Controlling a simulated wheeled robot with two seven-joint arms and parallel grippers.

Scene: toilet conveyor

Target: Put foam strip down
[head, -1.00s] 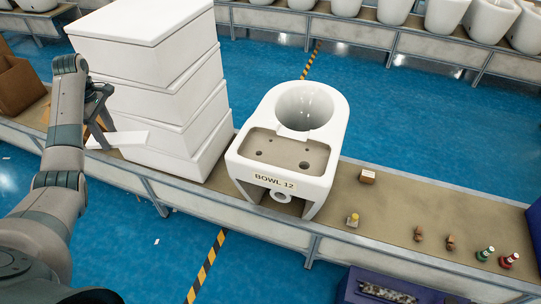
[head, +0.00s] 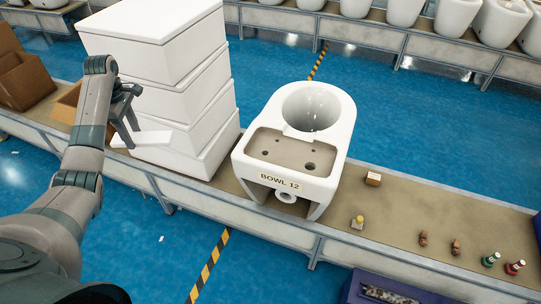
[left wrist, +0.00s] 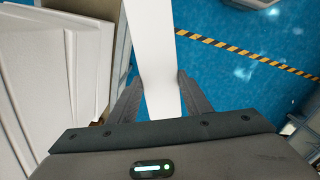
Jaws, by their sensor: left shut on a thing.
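The white foam strip (head: 142,139) is held level in my left gripper (head: 128,132), in front of the stack of white boxes. In the left wrist view the foam strip (left wrist: 155,45) runs up from between the two fingers of my left gripper (left wrist: 160,95), which are shut on it. Blue floor shows on its right side there. My right gripper is in neither view.
White stacked boxes (head: 165,70) stand on the conveyor (head: 400,205), left of the toilet bowl marked BOWL 12 (head: 300,130). Cardboard boxes (head: 25,80) are at the far left. Small parts and bottles (head: 490,259) lie on the right. The belt between is partly bare.

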